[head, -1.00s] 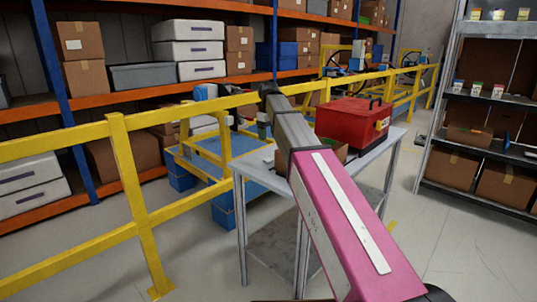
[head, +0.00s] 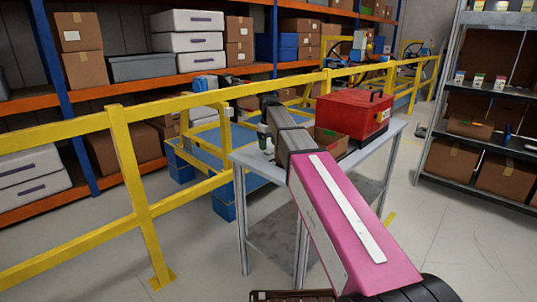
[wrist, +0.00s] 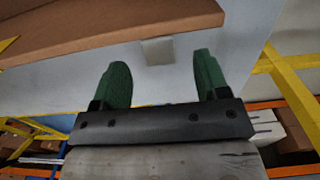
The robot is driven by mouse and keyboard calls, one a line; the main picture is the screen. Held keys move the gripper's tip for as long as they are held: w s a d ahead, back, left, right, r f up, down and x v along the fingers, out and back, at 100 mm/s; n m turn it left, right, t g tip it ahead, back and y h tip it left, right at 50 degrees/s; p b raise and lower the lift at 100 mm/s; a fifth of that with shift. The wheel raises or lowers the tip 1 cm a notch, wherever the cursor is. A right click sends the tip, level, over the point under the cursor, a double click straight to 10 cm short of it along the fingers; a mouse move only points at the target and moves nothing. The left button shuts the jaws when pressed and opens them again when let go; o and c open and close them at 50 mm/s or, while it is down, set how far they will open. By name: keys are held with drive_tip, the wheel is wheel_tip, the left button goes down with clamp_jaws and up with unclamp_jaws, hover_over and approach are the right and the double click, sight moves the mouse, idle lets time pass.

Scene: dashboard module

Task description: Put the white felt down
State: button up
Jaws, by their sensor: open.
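My gripper (wrist: 160,85) is open, its two green fingers apart with nothing between them in the wrist view. A small whitish piece (wrist: 157,51), which looks like the white felt, lies on the pale grey tabletop (wrist: 75,70) just beyond the fingertips, beside the edge of a cardboard box (wrist: 110,30). It looks clear of both fingers. In the head view my gripper (head: 264,138) is over the left end of the grey table (head: 355,153). I cannot make out the felt there.
A yellow rail (head: 125,155) runs behind and left of the table. Shelving stands at right, with clear floor before it.

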sight(269, 151)
wheel_tip(269, 151, down, 3)
drive_tip(key=shift+d+f, duration=0.1)
drive_tip(key=shift+f, duration=0.05)
drive_tip(key=c, duration=1)
